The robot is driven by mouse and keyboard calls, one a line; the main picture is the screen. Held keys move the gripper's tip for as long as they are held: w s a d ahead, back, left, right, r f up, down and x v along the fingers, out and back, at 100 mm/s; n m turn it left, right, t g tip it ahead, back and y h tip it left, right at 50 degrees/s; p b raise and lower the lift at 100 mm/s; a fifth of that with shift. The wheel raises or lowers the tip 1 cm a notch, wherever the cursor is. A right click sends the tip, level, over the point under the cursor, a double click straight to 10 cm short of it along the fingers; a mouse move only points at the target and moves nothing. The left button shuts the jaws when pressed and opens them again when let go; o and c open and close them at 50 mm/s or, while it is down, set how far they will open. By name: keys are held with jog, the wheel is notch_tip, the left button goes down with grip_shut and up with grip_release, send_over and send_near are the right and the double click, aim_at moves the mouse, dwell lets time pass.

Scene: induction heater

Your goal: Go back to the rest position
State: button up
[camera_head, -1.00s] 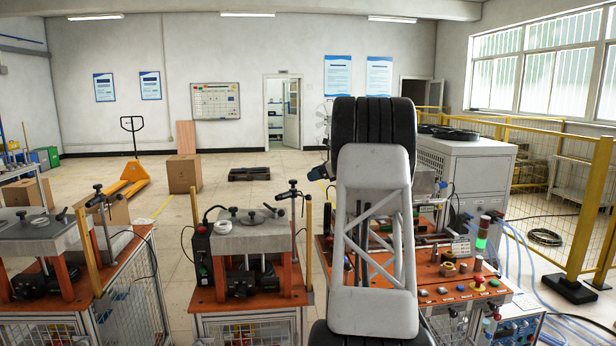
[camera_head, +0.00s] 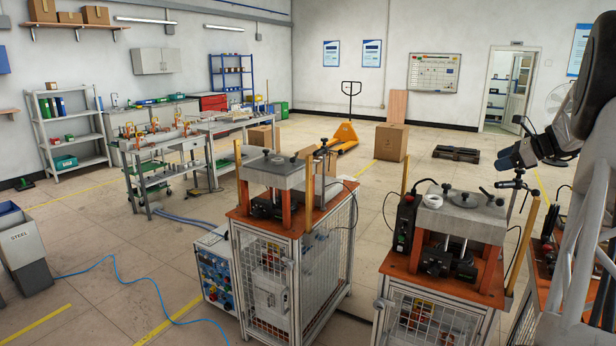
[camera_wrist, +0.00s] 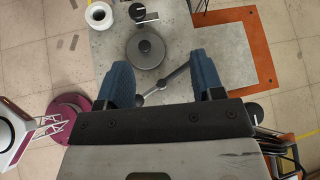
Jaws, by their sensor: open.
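My gripper (camera_head: 510,158) shows at the right of the head view, above the nearer press station and near its upright post. In the wrist view the two blue fingers of my gripper (camera_wrist: 162,72) are spread apart with nothing between them. Below them lies a grey metal plate (camera_wrist: 222,48) with a round knobbed disc (camera_wrist: 146,50) and a thin lever (camera_wrist: 166,86). The fingers appear to be above the plate. In the head view, my arm runs along the right edge and partly hides the station there.
The nearer press station (camera_head: 460,221) has a grey top with a white ring (camera_head: 432,200). Another press station (camera_head: 276,172) stands to its left. A carton (camera_head: 390,142), a yellow pallet truck (camera_head: 346,132) and a workbench (camera_head: 160,146) stand farther back. The floor at left centre is mostly open.

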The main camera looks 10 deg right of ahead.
jog(key=s+a+r+n+g, duration=0.1)
jog(key=a+n+g, duration=0.35)
jog(key=a, duration=1.75)
jog(key=s+a+f+n+g+h, duration=0.1)
jog(key=s+a+n, duration=0.3)
jog(key=a, duration=0.6)
jog(key=s+a+n+g, duration=0.1)
jog(key=s+a+n, duration=0.35)
jog(key=a, duration=0.55)
jog(key=s+a+f+n+h, duration=0.35)
jog(key=s+a+n, duration=0.25)
jog(key=s+a, duration=0.75)
jog(key=s+a+f+n, duration=0.3)
jog(key=s+f+n, duration=0.1)
jog(key=s, duration=0.3)
jog(key=s+a+f+n+h, duration=0.1)
jog(key=s+a+f+n, duration=0.3)
jog(key=s, duration=0.4)
jog(key=shift+s+a+f+g, duration=0.15)
jog(key=shift+s+f+g, duration=0.15)
jog(key=shift+f, duration=0.25)
